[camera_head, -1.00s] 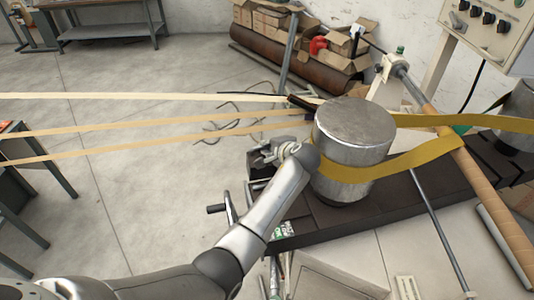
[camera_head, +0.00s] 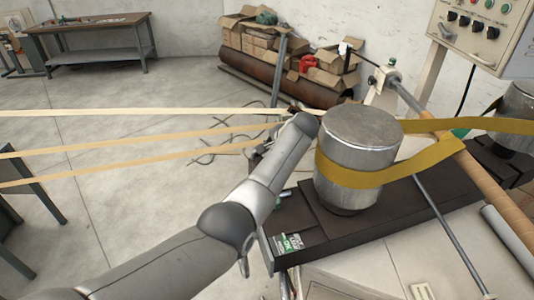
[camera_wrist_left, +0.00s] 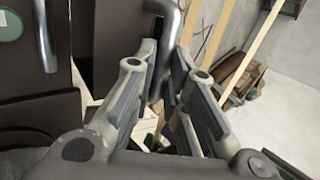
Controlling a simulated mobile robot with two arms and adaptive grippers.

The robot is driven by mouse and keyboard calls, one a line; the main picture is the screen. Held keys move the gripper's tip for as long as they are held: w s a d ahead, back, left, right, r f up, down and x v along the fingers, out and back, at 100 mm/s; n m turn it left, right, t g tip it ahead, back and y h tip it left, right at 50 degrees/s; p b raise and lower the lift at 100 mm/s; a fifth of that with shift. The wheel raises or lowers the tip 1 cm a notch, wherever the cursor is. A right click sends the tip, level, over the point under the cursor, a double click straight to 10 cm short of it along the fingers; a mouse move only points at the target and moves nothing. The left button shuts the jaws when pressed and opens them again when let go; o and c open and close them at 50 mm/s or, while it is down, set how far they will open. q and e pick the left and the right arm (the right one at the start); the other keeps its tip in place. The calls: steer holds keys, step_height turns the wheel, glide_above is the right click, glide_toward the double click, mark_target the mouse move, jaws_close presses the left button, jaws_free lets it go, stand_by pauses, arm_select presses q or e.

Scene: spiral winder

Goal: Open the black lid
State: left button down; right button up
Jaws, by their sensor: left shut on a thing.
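In the left wrist view, dark flat panels (camera_wrist_left: 105,45) fill the upper left; I cannot tell for sure which is the black lid. A bent grey metal handle (camera_wrist_left: 168,12) comes down from the top edge and passes between the fingers of my left gripper (camera_wrist_left: 166,70), which is shut on it. A second metal handle (camera_wrist_left: 46,38) sits on the dark surface at far left. In the head view, my left gripper (camera_head: 260,146) is mostly hidden behind my own forearm, left of the metal drum. My right gripper is not in view.
A metal drum (camera_head: 362,132) wrapped by a yellow band (camera_head: 355,178) stands on a dark machine bed (camera_head: 400,215). Pale strips (camera_head: 150,113) run in from the left at arm height. A control panel (camera_head: 484,30) is at top right. The floor at left is largely clear.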

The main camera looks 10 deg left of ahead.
arm_select(q)
steer(key=shift+w+d+r, duration=0.3)
steer(key=shift+w+r, duration=0.1)
steer(key=shift+r, duration=0.1)
steer(key=c, duration=1.5)
jaws_free()
steer(key=shift+s+f, duration=0.1)
steer(key=shift+s, duration=0.05)
steer(key=shift+s+d, duration=0.1)
steer(key=shift+d, duration=0.05)
steer(key=v, duration=1.1)
steer(key=shift+s+a+r, duration=0.2)
steer(key=shift+a+r, duration=0.1)
steer(key=shift+r, duration=0.1)
steer(key=shift+c, duration=0.2)
